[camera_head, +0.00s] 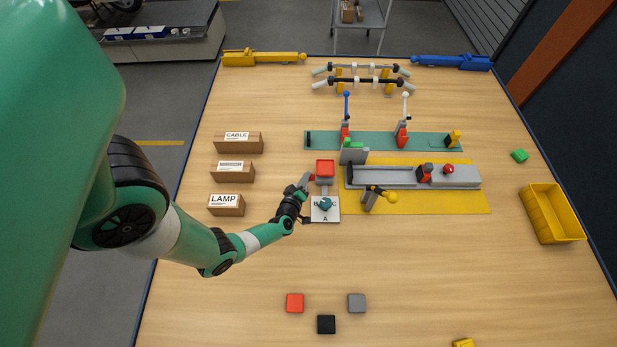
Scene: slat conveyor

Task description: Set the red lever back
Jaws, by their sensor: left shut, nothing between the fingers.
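A red ball knob (448,169) sits at the grey track unit on the yellow mat; it is the reddest lever-like part I can make out. Left of it on the same unit is a small red and dark block (425,173). Two upright levers with red bases stand on the green strip, one with a blue handle (346,108) and one with a white knob (405,107). My left gripper (307,181) is shut and empty, beside the red-topped box (325,168) and above the left edge of the lettered dial plate. A small red patch shows at its fingertips; I cannot tell what it belongs to.
A yellow-knobbed lever (391,196) stands in front of the track unit (385,175). Labelled cartons (226,205) line the left side. A yellow bin (553,215) is at the right. Several coloured blocks lie in front; the table between them and the dial plate (325,217) is clear.

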